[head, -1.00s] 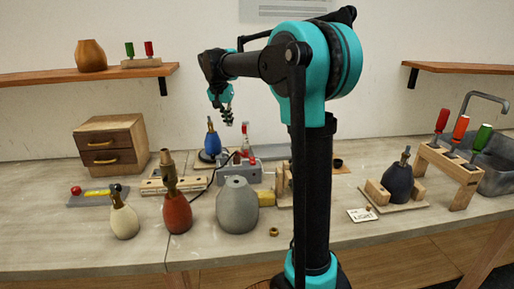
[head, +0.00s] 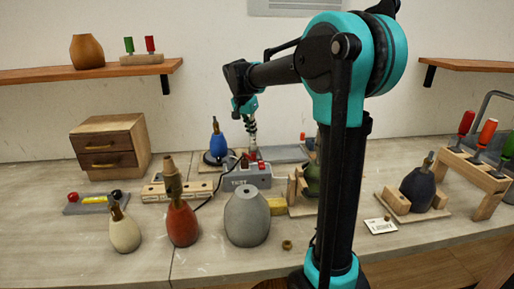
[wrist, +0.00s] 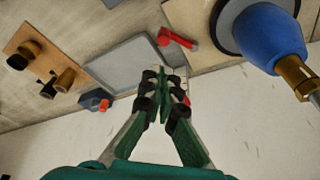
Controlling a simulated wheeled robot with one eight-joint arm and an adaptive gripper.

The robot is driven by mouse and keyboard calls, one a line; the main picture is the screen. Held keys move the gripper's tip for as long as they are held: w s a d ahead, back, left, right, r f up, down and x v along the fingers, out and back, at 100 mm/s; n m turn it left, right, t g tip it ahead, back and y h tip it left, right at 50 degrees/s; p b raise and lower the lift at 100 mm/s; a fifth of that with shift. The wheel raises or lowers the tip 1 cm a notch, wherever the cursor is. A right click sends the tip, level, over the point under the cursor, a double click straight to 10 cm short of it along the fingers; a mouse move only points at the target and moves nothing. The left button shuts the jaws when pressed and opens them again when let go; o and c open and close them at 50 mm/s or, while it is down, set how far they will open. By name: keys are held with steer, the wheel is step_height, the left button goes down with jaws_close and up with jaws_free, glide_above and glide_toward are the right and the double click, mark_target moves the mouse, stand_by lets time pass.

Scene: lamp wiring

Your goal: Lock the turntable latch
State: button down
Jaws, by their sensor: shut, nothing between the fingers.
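The blue lamp base (head: 219,147) stands upright on the dark round turntable (head: 206,160) behind the grey test box. In the wrist view the blue base (wrist: 272,38) and the turntable rim (wrist: 226,22) are at the upper right. A red lever (wrist: 178,39), which looks like the latch, lies just left of the turntable there. My gripper (wrist: 165,76) is shut and empty, its tips pointing near the lever; contact cannot be told. In the head view my gripper (head: 251,143) hangs right of the blue base, partly hiding the red part below it.
The grey test box (head: 246,177) and a grey plate (wrist: 128,63) are close by. A grey lamp base (head: 247,218), a red one (head: 181,222) and a cream one (head: 125,232) stand in front. A wooden drawer box (head: 109,146) is at left.

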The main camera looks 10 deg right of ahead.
mark_target(254, 153)
steer(key=x, duration=1)
steer(key=shift+s+a, duration=0.1)
stand_by(0.3)
steer(key=shift+s+a+m+g+h, duration=0.15)
steer(key=shift+m, duration=0.4)
steer(key=shift+s+a+m+g+h, duration=0.15)
steer(key=shift+s+a+m, duration=0.05)
steer(key=shift+m, duration=0.35)
steer(key=m, duration=0.1)
steer(key=s+a+m+g, duration=0.1)
steer(key=m, duration=0.1)
steer(key=shift+a+m+h, duration=0.3)
steer(key=shift+a, duration=0.2)
steer(key=shift+s+a, duration=0.15)
steer(key=shift+a, duration=0.2)
